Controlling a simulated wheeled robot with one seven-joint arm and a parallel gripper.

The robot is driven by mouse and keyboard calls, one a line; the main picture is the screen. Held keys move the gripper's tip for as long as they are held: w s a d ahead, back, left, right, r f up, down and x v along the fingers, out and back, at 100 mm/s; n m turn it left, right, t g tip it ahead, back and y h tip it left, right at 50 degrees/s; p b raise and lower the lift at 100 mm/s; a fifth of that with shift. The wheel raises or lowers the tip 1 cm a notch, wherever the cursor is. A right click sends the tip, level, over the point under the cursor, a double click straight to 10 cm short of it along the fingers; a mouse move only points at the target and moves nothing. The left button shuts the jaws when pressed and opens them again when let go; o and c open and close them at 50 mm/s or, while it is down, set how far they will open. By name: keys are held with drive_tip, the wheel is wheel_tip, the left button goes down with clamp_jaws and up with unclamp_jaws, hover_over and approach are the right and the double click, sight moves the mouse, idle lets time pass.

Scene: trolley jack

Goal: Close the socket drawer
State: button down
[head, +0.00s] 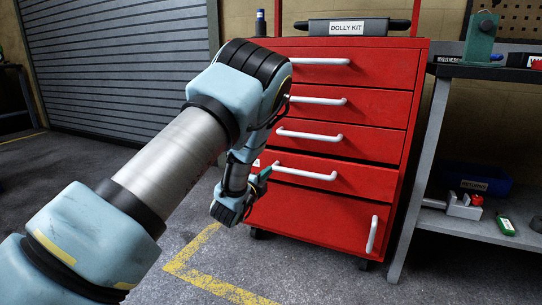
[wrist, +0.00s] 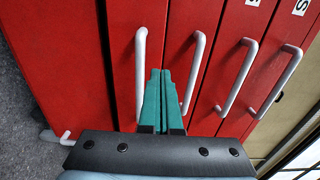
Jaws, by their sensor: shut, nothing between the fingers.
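A red drawer cabinet (head: 375,82) with white bar handles stands ahead. Its lower wide drawer (head: 350,180) seems to stand slightly proud of the fronts above; how far is hard to tell. No readable label shows which is the socket drawer. My gripper (head: 264,174) is shut and empty, by the left end of that drawer's handle (head: 305,172). In the wrist view, turned sideways, my teal fingertips (wrist: 160,73) point at the red fronts between that drawer's handle (wrist: 140,65) and the handle above it (wrist: 193,70). Contact with the front cannot be told.
A bottom panel (head: 300,222) with an upright handle (head: 374,235) lies below. A dolly kit case (head: 346,27) and a dark bottle (head: 260,22) stand on top. A grey shelf bench (head: 480,222) stands close at the right. Floor left of the cabinet is clear.

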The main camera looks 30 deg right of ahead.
sight(285, 155)
drive_tip(key=b+x, duration=0.3)
drive_tip(key=x, duration=0.9)
drive_tip(key=shift+w+d, duration=0.25)
drive_tip(key=shift+d, duration=0.25)
